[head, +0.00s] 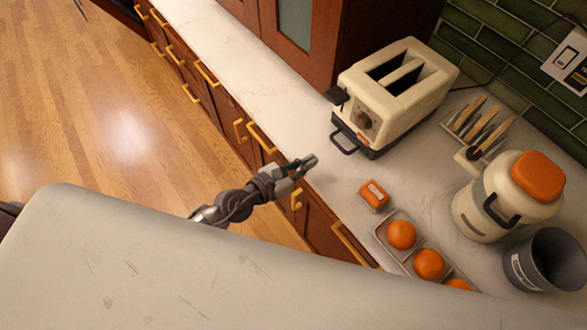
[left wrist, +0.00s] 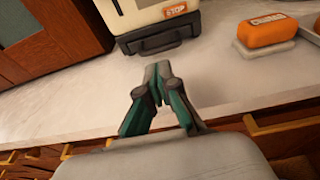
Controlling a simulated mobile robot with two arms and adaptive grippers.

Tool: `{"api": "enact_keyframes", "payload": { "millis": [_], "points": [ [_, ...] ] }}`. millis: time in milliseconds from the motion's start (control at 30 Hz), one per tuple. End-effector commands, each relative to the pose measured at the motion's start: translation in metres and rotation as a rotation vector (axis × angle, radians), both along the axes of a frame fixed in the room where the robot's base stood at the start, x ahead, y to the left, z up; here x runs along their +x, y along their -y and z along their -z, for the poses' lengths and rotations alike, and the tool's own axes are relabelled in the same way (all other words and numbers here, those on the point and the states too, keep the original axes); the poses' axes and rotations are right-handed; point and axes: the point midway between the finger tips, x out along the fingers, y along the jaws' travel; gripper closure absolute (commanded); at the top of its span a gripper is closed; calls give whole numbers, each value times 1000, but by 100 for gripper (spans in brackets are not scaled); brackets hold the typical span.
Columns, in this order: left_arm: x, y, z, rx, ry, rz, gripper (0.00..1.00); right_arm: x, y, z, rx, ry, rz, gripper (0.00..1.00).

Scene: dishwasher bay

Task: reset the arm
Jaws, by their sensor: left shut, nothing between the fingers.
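My left gripper (head: 303,164) reaches in over the front edge of the counter, in front of the toaster. It is shut and holds nothing. In the left wrist view its fingers (left wrist: 158,72) meet at the tips, with the counter behind them. My left arm comes up from behind my pale body panel, which hides part of it. My right gripper is in neither view.
The cream toaster (head: 393,91) stands on the counter (head: 335,187). Wood floor (head: 80,100) is clear at left.

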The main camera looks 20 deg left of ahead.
Motion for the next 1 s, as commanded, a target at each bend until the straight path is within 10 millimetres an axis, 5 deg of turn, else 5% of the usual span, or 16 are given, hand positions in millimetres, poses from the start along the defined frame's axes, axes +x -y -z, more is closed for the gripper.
{"api": "enact_keyframes", "payload": {
  "millis": [267,600,767,1000],
  "points": [
    [-29,-22,-7,3,-1,1,100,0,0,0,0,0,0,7],
    [-30,-29,5,-37,-44,-30,100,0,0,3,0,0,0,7],
    [-24,-59,77,-279,-305,-229,100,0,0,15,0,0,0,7],
    [-60,-131,242,-878,-814,-811,100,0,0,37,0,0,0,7]
  ]
}}
